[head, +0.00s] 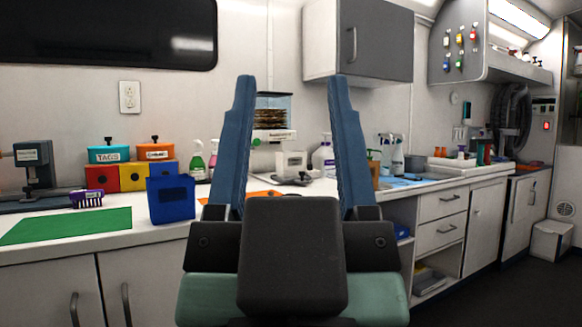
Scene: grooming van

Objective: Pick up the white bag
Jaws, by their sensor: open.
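My gripper (291,82) is in the middle of the head view, its two blue fingers pointing up and spread wide apart. It is open, with nothing held between the fingers. I cannot make out a white bag in this view. A small white boxy item (291,164) shows on the counter between the fingers, farther back; it looks like a device rather than a bag. The fingers and gripper body hide part of the counter.
The white counter (130,237) runs along the wall. A blue bin (171,199), a green mat (66,226) and a purple brush (87,199) are at left. Spray bottles (197,161) stand behind. A grey wall cabinet (375,40) hangs above. Dark floor (500,285) is clear at right.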

